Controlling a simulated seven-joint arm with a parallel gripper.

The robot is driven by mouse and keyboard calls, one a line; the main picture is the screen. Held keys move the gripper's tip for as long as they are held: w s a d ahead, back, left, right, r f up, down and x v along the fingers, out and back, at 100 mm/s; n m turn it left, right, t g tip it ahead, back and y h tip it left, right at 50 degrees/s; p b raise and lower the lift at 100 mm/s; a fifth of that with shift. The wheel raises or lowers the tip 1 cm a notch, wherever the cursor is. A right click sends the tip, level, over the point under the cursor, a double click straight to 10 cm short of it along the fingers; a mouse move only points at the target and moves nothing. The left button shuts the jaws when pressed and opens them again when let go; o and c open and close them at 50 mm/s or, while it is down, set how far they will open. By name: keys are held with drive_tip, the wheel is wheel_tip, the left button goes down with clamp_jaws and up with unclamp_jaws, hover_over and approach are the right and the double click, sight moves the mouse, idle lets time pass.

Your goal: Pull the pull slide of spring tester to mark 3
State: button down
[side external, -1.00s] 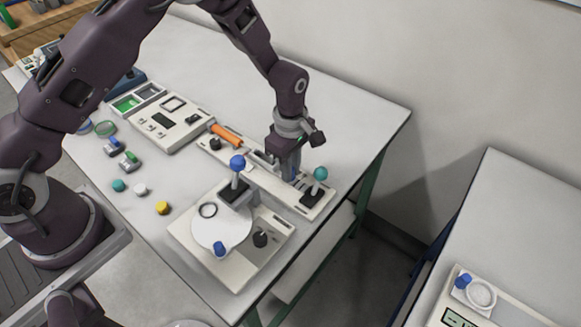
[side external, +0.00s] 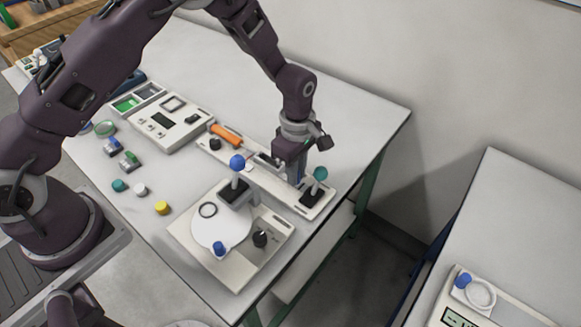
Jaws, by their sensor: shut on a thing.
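The spring tester (side external: 317,208) is a long white base running diagonally across the table, with an orange cylinder (side external: 226,135) at its far left end. A lever with a teal ball knob (side external: 320,173) stands on a black block at its near right end. My gripper (side external: 296,181) points down over the tester, just left of the teal knob. It is shut on the pull slide, which is mostly hidden behind the fingers and the parts in front. The marks are too small to read.
A device with a round white plate (side external: 222,232) and a blue-knobbed lever (side external: 237,163) stands close in front. A white panel device (side external: 168,123) is at the left. Small knobs, including a yellow one (side external: 162,208), lie on the table. The table (side external: 345,118) is clear behind the tester.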

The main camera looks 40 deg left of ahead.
drive_tip(key=shift+d, duration=0.85)
drive_tip(key=c, duration=1.3)
unclamp_jaws()
drive_tip(key=shift+c, duration=0.2)
drive_tip(key=shift+r, duration=0.15)
wheel_tip(320, 180, up, 7)
